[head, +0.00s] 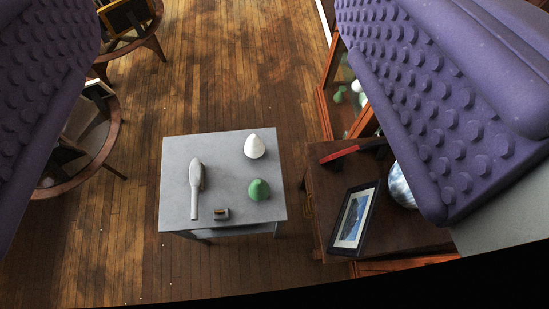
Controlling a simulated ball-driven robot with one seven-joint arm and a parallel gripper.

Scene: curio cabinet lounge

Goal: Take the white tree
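The white tree (254,147) is a small pale rounded cone standing near the far right corner of a small grey table (177,150). A similar green tree (259,190) stands nearer to me on the same table. My gripper (255,150) shows as two purple studded fingers, one at the left edge and one at the right of the view. The fingers are wide apart with nothing between them. They are much nearer the camera than the table, so my gripper is well away from the white tree.
A dark wooden cabinet (321,180) to the right bears a picture frame (355,217) and a shiny globe (401,184). Chairs (117,120) stand at left. Wooden floor (225,70) beyond is clear.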

